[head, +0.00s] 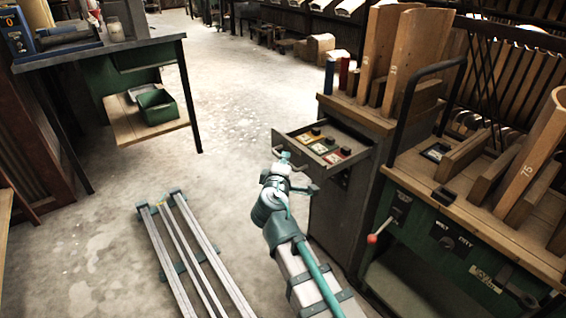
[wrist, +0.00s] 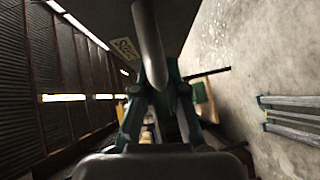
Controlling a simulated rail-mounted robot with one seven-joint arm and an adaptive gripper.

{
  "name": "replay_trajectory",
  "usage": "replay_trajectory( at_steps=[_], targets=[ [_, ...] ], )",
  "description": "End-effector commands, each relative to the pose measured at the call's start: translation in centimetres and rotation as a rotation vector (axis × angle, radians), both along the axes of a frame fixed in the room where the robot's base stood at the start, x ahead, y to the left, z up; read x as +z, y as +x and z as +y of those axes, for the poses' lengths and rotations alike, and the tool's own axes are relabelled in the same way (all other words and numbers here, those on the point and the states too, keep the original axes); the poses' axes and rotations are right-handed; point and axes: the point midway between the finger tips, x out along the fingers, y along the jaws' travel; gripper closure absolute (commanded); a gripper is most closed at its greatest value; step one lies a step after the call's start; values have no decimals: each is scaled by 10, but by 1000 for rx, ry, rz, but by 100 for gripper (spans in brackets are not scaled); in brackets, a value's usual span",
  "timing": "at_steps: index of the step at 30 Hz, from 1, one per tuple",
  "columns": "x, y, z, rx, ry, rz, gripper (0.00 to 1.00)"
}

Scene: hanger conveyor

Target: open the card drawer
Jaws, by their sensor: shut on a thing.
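The card drawer (head: 346,136) stands pulled out of a dark cabinet (head: 334,213) toward the left. Inside it lie coloured cards and small dark items. My gripper (head: 285,160) is at the drawer's front in the head view, where its fingers are too small to make out. In the wrist view my gripper (wrist: 158,92) is shut on the drawer handle (wrist: 149,40), a grey bar running up between its fingers. Beside the bar is a dark panel with a pale label (wrist: 125,49).
A green machine with a wooden top (head: 459,200) and a red-knobbed lever (head: 378,234) stands right of the cabinet. Wooden pieces and red and blue cylinders stand on the cabinet. A dark-topped table (head: 95,51) is at upper left. The floor left of the drawer is open.

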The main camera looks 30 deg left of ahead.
Motion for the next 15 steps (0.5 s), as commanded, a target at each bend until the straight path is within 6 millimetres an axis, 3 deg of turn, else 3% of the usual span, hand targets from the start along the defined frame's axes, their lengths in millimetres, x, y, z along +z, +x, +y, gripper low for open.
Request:
replay_trajectory(
  at_steps=[7,8,12,15],
  targets=[
    [0,0,0,-1,0,1,100],
    [0,0,0,-1,0,1,86],
    [0,0,0,0,1,0,63],
    [0,0,0,0,1,0,63]
  ],
)
